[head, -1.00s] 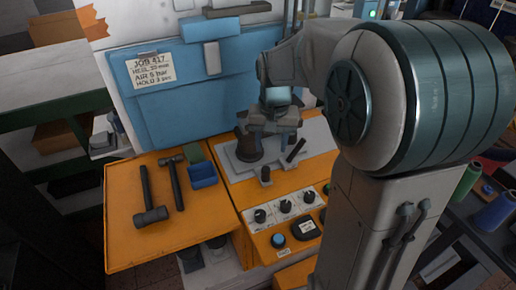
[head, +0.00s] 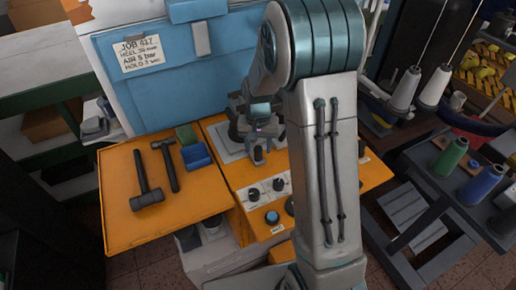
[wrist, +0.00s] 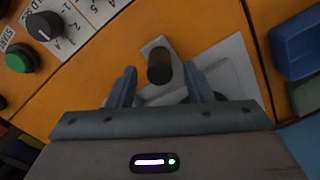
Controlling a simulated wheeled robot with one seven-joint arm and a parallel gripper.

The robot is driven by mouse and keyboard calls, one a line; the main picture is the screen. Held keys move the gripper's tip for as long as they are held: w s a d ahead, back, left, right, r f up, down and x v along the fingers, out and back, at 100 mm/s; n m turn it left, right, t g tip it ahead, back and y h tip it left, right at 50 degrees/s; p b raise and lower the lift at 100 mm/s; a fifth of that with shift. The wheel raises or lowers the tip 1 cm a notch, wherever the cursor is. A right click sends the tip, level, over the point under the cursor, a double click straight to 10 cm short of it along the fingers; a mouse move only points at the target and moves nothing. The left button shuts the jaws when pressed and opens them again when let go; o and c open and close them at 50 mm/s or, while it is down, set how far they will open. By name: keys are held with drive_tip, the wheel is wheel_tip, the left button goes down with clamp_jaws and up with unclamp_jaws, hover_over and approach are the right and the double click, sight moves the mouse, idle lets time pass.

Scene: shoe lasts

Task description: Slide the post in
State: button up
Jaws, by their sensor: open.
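The post, a short dark cylinder (wrist: 159,66), stands on a light grey bracket (wrist: 152,44) at the front of the machine's grey plate. In the head view the post (head: 258,154) shows just in front of and below my gripper (head: 262,128). In the wrist view my gripper (wrist: 161,82) is open, with one blue-grey finger on each side of the post. I see gaps between the fingers and the post; whether either touches it I cannot tell. The post's base is partly hidden.
Hammers (head: 146,184) and a blue bin (head: 196,156) lie on the orange shelf at left. Thread spools (head: 482,183) stand at right.

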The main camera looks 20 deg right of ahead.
drive_tip(key=shift+f, duration=1.05)
clamp_jaws()
drive_tip(key=shift+d, duration=0.1)
